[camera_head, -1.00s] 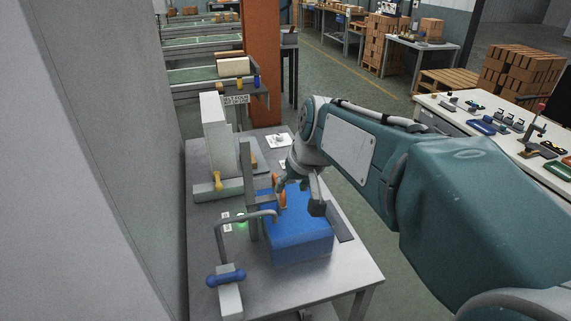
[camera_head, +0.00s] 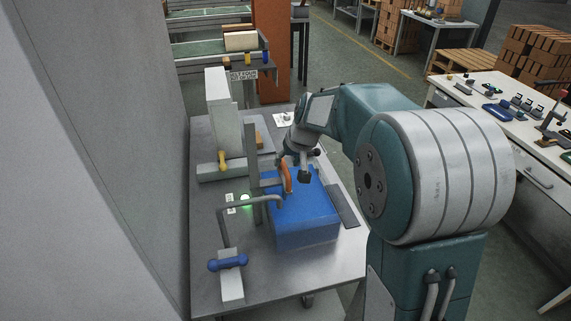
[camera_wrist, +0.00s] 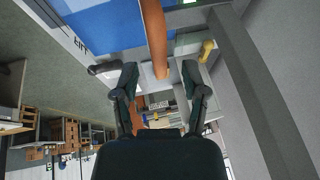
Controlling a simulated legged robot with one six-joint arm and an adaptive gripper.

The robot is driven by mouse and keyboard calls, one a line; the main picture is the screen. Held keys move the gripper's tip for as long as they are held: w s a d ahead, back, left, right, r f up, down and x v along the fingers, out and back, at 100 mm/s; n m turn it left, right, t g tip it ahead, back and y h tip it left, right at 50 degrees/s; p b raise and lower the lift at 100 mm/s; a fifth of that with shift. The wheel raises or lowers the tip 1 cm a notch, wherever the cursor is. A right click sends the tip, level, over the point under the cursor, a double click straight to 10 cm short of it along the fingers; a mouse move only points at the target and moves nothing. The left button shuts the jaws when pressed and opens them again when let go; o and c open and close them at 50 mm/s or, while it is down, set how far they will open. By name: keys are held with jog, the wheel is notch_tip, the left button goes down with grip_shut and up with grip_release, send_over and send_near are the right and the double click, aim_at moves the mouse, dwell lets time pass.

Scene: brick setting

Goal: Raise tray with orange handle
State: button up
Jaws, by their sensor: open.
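The orange handle (camera_head: 287,177) stands upright at the left edge of the blue tray (camera_head: 305,226), a box-like block on the grey metal table. In the wrist view the handle (camera_wrist: 153,30) runs down from the top edge, and its end appears between my fingertips. The blue tray (camera_wrist: 92,22) fills the upper left there. My gripper (camera_head: 293,168) is just above the tray, close to the handle. In the wrist view my gripper (camera_wrist: 159,76) has its two dark fingers spread apart. I cannot tell whether the fingers touch the handle.
A grey post (camera_head: 252,165) rises close left of the handle. A wall borders the left side.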

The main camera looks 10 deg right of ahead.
jog(key=shift+x, duration=0.95)
grip_shut()
notch_tip(320, 180, up, 12)
jog(key=shift+w+f, duration=0.15)
grip_release()
jog(key=shift+f, duration=0.1)
